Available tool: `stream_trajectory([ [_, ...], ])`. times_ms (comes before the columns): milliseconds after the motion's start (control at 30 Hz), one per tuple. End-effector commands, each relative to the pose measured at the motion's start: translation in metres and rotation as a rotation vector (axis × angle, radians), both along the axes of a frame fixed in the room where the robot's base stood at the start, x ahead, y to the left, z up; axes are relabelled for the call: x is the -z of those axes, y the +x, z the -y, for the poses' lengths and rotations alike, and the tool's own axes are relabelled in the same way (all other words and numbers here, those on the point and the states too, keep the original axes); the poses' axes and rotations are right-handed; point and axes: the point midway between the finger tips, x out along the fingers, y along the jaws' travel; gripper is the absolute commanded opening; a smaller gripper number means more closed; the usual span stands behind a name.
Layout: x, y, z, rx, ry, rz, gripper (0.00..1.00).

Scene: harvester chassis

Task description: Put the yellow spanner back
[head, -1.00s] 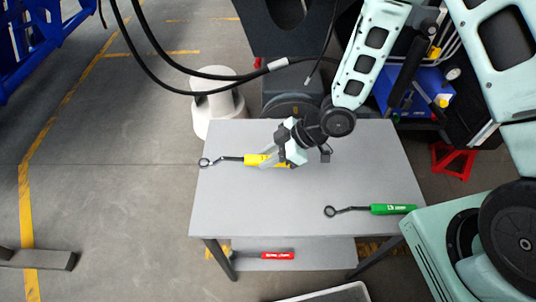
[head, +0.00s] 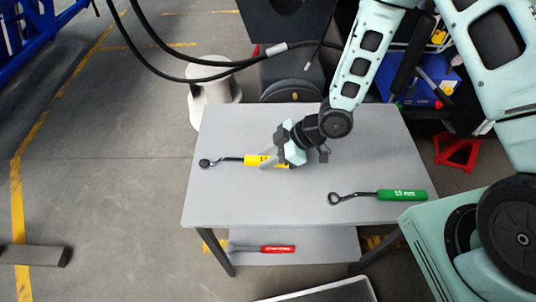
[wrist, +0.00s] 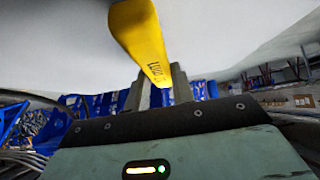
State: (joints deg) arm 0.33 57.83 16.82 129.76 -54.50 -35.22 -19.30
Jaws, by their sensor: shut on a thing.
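The yellow spanner (head: 256,160) has a yellow handle and a dark shaft with a ring end pointing left. It is at the upper left part of the grey table top in the head view. My gripper (head: 283,155) is shut on the right part of its handle. In the wrist view the yellow handle (wrist: 143,38) stands out from between the fingers of my gripper (wrist: 158,88).
A green spanner (head: 402,195) lies at the right front of the table (head: 260,205). A red-handled tool (head: 278,249) lies on the lower shelf. A white round stand (head: 212,100) and hanging black cables are behind the table.

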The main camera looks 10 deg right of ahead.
Motion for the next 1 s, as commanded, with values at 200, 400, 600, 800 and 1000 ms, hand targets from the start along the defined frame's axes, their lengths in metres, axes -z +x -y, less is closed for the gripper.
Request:
stream_trajectory([
  [200, 0.003, 0.000, 0.000, 0.000, 0.001, 0.002, 0.00],
  [400, 0.003, 0.000, 0.000, -0.001, 0.001, 0.001, 0.44],
  [600, 0.003, 0.000, 0.000, -0.001, 0.001, 0.001, 0.50],
  [800, -0.001, 0.000, 0.004, 0.001, 0.000, 0.001, 0.50],
  [1000, -0.024, -0.004, 0.026, 0.004, 0.000, 0.003, 0.50],
])
